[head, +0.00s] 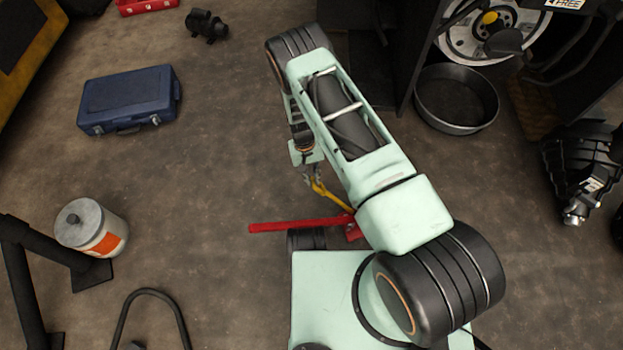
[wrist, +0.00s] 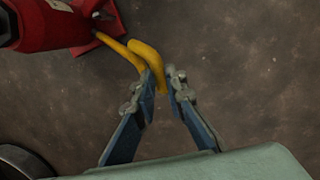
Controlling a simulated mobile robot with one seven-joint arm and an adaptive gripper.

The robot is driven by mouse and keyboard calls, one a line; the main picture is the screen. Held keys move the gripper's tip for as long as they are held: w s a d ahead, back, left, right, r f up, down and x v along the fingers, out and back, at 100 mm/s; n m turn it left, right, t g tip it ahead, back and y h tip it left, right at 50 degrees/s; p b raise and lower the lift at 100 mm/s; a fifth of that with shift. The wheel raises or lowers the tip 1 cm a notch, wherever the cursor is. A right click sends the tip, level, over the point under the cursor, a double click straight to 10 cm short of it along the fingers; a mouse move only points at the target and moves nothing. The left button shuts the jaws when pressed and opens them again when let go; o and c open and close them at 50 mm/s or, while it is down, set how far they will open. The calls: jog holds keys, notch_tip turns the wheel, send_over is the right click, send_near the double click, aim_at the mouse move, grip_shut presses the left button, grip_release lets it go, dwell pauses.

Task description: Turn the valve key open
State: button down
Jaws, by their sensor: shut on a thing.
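The valve key appears to be the yellow bent rod (head: 337,201) in the head view, running from my gripper (head: 313,180) down to a red fixture (head: 300,225). In the wrist view the yellow rod (wrist: 150,54) comes out of the red body (wrist: 52,24) and bends back between the fingers of my gripper (wrist: 162,82). The fingers are shut on its end, one on each side. My arm hides part of the red fixture in the head view, so how the key sits in it cannot be seen.
A blue case (head: 128,98) and a white canister with an orange label (head: 92,228) are on the floor at left. A black round pan (head: 456,98) and a wheel (head: 487,28) are at upper right. The floor left of the gripper is clear.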

jog(key=n+g, duration=0.3)
jog(key=shift+w+d+f+n, duration=0.1)
jog(key=shift+w+d+n, duration=0.05)
jog(key=shift+w+n, duration=0.2)
jog(key=shift+g, duration=0.3)
dwell(0.4)
jog(key=c, duration=2)
grip_release()
jog(key=shift+o, duration=0.2)
jog(key=v, duration=1.2)
jog(key=shift+d, duration=0.15)
